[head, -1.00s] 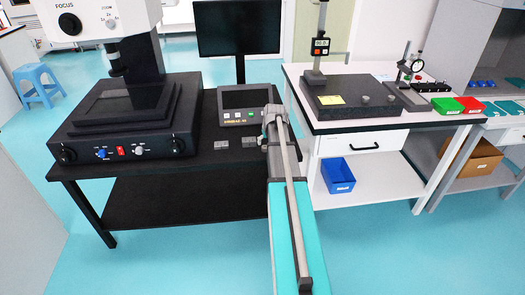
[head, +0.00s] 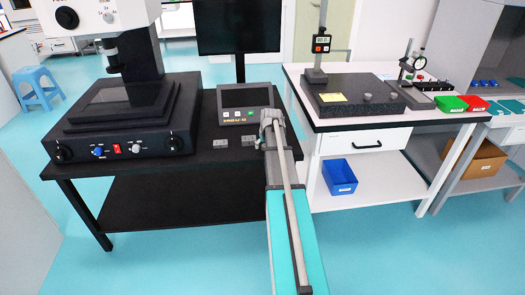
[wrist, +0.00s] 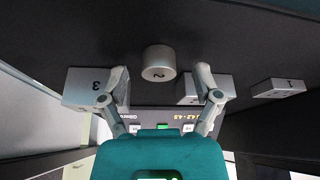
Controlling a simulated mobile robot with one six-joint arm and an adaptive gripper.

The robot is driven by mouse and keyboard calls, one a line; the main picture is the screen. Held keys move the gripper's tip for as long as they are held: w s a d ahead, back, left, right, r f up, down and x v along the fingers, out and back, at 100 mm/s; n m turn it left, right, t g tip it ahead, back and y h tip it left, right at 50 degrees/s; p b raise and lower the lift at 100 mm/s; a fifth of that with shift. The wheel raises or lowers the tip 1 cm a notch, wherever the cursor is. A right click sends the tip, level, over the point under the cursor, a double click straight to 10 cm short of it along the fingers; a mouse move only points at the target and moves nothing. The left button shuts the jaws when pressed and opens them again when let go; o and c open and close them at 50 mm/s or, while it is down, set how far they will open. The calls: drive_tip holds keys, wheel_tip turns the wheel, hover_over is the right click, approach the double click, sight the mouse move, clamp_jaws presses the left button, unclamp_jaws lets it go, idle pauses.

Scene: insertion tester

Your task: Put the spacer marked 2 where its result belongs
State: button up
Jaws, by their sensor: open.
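The spacer marked 2 (wrist: 159,63) is a short grey cylinder standing on the dark bench top. In the wrist view it lies between and just beyond the fingers of my gripper (wrist: 155,76), which is open and empty. A grey block marked 3 (wrist: 88,88) is at the left and a block marked 1 (wrist: 279,88) at the right. Another grey block (wrist: 190,90) is partly behind the right finger. In the head view my arm's end (head: 272,118) is at the black bench's right edge; its fingertips and the spacer are hidden there.
A readout console (head: 245,100) stands close behind my gripper. Grey blocks (head: 220,144) lie left of it, and a large microscope (head: 125,110) farther left. The right bench bears a granite plate (head: 355,104), a green bin (head: 450,103) and a red bin (head: 474,104). A blue bin (head: 339,176) sits below.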

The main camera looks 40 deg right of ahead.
idle(0.4)
clamp_jaws()
